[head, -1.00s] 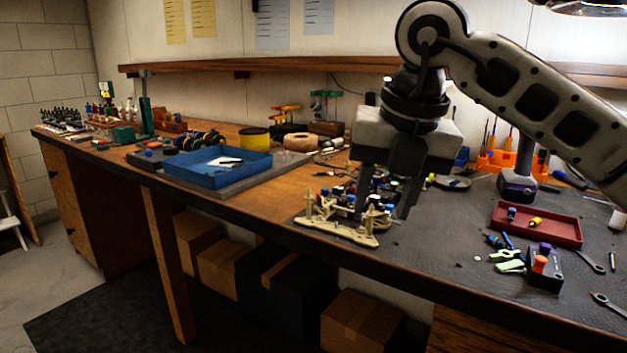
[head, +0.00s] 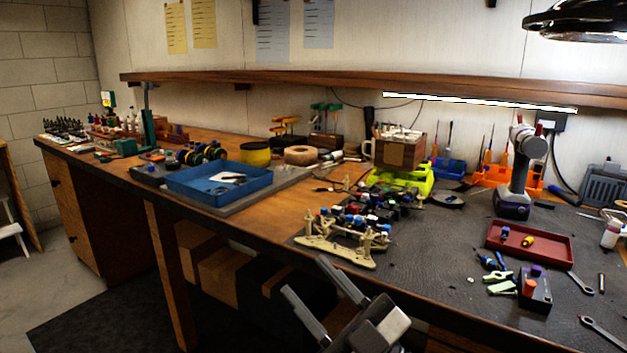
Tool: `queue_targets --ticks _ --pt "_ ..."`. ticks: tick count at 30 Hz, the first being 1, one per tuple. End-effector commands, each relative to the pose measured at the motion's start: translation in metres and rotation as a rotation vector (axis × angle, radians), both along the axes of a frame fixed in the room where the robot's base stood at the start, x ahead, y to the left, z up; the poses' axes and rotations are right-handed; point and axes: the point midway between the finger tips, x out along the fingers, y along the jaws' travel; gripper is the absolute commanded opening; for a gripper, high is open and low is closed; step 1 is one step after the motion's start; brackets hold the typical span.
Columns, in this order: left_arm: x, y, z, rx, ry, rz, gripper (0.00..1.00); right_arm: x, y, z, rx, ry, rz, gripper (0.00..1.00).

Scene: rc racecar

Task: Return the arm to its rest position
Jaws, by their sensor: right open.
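My right gripper (head: 322,295) is low in the head view, in front of the bench's front edge and below the bench top. Its two grey fingers point up and left and stand apart, with nothing between them. The racecar chassis on its beige stand (head: 338,250) sits on the dark mat near the front edge, above and apart from the gripper. The rest of my right arm is mostly out of the picture. My left gripper is not in view.
The wooden workbench (head: 255,230) runs across the view. A blue tray (head: 205,192), a red tray (head: 555,251), a cordless drill (head: 516,190) and loose wrenches (head: 603,333) lie on it. Cardboard boxes (head: 222,272) stand underneath. The floor (head: 75,270) at left is open.

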Motion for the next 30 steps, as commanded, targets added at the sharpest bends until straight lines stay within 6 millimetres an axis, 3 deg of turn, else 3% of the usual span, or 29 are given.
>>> queue_targets --ticks 2,5,9,12,15,18,30 --pt "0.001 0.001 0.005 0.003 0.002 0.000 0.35 0.006 -0.031 -0.046 0.049 0.247 -0.142 0.41" --pt "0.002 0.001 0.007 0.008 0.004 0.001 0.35 -0.002 -0.067 -0.113 0.056 0.547 -0.297 0.41" --pt "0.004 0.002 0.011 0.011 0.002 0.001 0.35 -0.044 -0.104 -0.197 0.018 0.912 -0.434 0.41" --pt "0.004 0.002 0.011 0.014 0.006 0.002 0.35 -0.081 -0.120 -0.239 -0.021 1.109 -0.481 0.41" --pt "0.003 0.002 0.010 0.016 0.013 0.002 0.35 -0.110 -0.129 -0.264 -0.050 1.243 -0.503 0.41" --pt "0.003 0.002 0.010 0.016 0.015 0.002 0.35 -0.127 -0.133 -0.277 -0.069 1.314 -0.510 0.41" --pt "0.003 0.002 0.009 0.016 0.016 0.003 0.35 -0.132 -0.134 -0.282 -0.075 1.336 -0.511 0.41"
